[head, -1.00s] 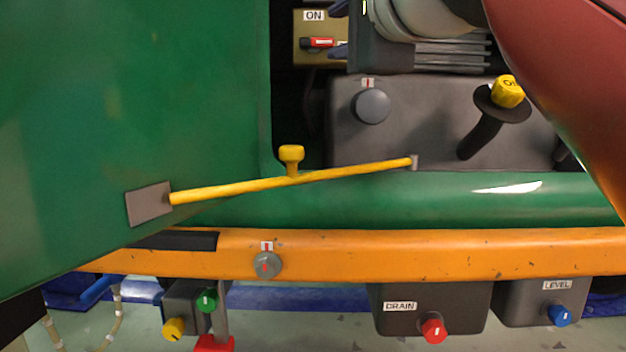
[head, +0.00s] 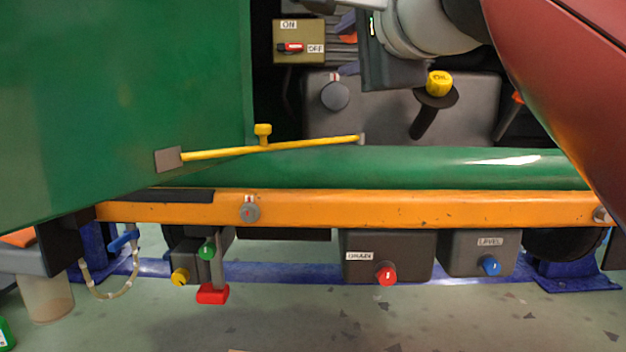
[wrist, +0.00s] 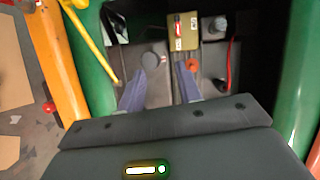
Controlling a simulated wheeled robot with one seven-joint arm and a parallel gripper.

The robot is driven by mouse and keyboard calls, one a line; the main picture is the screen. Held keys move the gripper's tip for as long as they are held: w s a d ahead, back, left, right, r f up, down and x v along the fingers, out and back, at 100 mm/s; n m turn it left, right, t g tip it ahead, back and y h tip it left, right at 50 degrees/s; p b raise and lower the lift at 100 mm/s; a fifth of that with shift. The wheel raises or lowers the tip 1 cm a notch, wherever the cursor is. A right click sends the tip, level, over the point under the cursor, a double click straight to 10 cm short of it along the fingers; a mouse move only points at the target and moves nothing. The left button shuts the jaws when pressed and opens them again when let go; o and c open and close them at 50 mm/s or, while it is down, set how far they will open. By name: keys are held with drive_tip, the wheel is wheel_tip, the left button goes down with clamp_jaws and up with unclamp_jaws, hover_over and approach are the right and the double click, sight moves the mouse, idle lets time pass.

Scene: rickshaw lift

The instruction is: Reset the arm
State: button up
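My gripper (head: 333,40) is at the top of the head view, just right of the switch box (head: 298,55) with its red lever and ON/OFF labels. In the wrist view, the two bluish fingers of my gripper (wrist: 160,78) stand apart with nothing seen between them. The switch box (wrist: 184,45) shows beyond the fingertips there, apart from them. My arm comes in from the top right of the head view.
A green panel (head: 120,90) fills the left, with a yellow rod (head: 220,152) propped from it. A grey housing has a round knob (head: 335,96) and yellow-topped lever (head: 438,84). An orange rail (head: 480,208) crosses in front. Open floor (head: 330,320) lies below.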

drive_tip(key=s+d+f+n+g+h+p, duration=0.2)
drive_tip(key=s+d+f+n+g+p, duration=0.1)
drive_tip(key=f, duration=1)
drive_tip(key=s+d+f+n+g+h+p, duration=0.1)
drive_tip(key=s+d+f+n+g+p, duration=0.2)
drive_tip(key=f, duration=0.9)
drive_tip(key=s+d+f+n+g+h+p, duration=0.2)
drive_tip(key=s+f+n, duration=0.5)
drive_tip(key=f, duration=0.6)
drive_tip(key=d+g+p, duration=0.1)
drive_tip(key=d+g, duration=0.1)
drive_tip(key=shift+s+d+f+g+h, duration=0.3)
drive_tip(key=shift+d, duration=0.1)
